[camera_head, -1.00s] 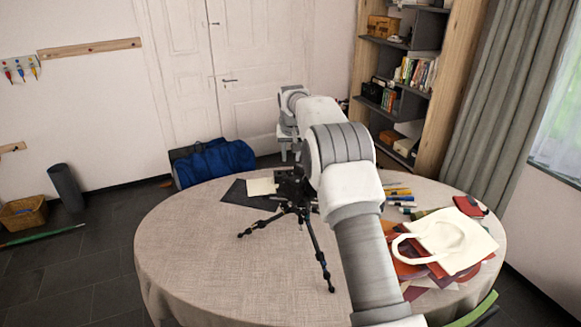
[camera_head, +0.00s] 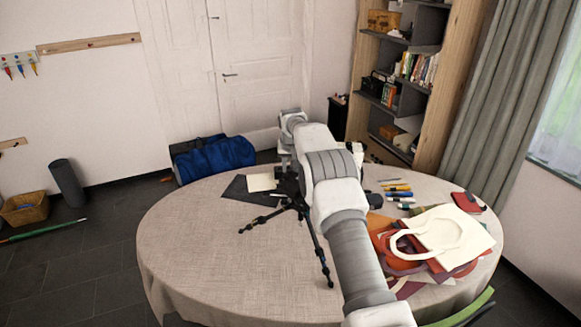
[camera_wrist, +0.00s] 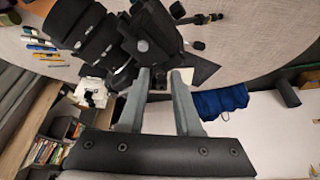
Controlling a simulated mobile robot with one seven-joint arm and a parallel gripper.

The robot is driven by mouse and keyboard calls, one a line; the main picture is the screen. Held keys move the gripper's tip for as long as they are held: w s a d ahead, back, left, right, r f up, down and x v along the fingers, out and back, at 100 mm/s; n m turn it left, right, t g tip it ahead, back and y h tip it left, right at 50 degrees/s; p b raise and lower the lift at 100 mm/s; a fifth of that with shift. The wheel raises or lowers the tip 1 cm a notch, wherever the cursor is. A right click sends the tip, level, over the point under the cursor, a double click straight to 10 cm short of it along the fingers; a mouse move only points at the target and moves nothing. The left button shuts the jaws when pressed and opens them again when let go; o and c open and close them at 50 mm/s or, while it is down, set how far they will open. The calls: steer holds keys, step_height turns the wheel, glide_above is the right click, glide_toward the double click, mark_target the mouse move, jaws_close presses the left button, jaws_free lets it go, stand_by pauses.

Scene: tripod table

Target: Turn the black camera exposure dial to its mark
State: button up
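The black camera (camera_wrist: 150,30) fills the upper middle of the wrist view, its ringed lens (camera_wrist: 90,35) pointing to the upper left. In the head view my arm hides most of the camera; the black tripod legs (camera_head: 319,252) stand on the table below it. My gripper (camera_wrist: 162,74) is open, its two grey fingers apart, with the tips close to the camera body. A small round knob-like part (camera_wrist: 143,46) shows on the camera near the tips; I cannot tell if it is the dial. No mark is readable, and contact is unclear.
The round cloth-covered table (camera_head: 200,255) is clear at left. A cream bag (camera_head: 450,235) lies on coloured sheets at right, near several markers (camera_head: 398,193). A dark mat (camera_head: 238,188) with a pale sheet (camera_head: 262,182) lies behind the tripod.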

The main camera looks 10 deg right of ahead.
jaws_close()
steer(key=shift+w+a+m+h, duration=0.1)
steer(key=shift+m+h, duration=0.35)
steer(key=shift+m, duration=0.75)
steer(key=shift+a+m+h, duration=0.1)
steer(key=shift+m+h, duration=0.35)
steer(key=shift+m, duration=0.75)
steer(key=shift+g, duration=0.3)
steer(key=shift+o, duration=0.7)
jaws_free()
steer(key=shift+r, duration=0.2)
steer(key=b+v, duration=0.3)
steer(key=v, duration=1.4)
